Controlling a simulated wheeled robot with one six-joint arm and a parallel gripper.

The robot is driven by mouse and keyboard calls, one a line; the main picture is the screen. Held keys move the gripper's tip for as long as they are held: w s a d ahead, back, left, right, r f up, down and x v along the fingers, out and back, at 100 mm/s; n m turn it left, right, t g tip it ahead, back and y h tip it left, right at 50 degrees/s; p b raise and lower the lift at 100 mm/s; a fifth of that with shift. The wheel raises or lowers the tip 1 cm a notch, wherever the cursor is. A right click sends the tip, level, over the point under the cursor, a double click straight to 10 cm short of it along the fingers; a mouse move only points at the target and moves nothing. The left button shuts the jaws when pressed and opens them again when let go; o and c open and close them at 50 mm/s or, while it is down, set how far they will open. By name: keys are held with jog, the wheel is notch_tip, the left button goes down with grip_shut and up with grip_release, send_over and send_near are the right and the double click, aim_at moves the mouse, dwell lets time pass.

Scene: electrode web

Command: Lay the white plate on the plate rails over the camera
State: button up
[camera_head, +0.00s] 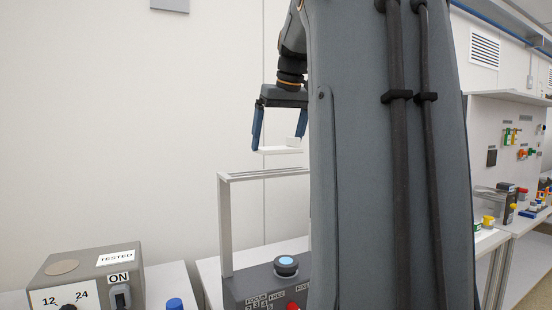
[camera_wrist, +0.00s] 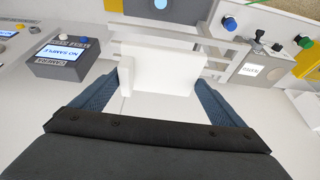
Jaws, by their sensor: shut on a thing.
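My gripper (camera_head: 279,146) is shut on the white plate (camera_head: 276,151), a thin pale slab with a raised block at one end. In the wrist view the plate (camera_wrist: 160,72) spans between my two blue fingers. The plate rails (camera_head: 260,175) are a pale frame on upright posts; in the head view the plate is above them with a visible gap. They also show partly behind the plate in the wrist view (camera_wrist: 208,42). The camera (camera_head: 286,265), with a light-blue lens on a dark box, sits below the rails. My arm hides the frame's right side.
A grey box (camera_head: 90,272) with a dial and a switch stands at left, with a blue button (camera_head: 174,304) nearby. In the wrist view, a dark box with a "NO SAMPLE" screen (camera_wrist: 62,50) is at left and a grey control box (camera_wrist: 252,67) at right.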

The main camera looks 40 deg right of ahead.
aim_at(280, 148)
jog(key=shift+f+p, duration=0.3)
jog(key=shift+f, duration=2.15)
jog(key=o, duration=0.8)
jog(key=shift+f, duration=0.1)
jog(key=shift+o, duration=0.2)
jog(key=b+v, duration=0.1)
jog(key=v, duration=1.1)
jog(key=shift+s, duration=0.15)
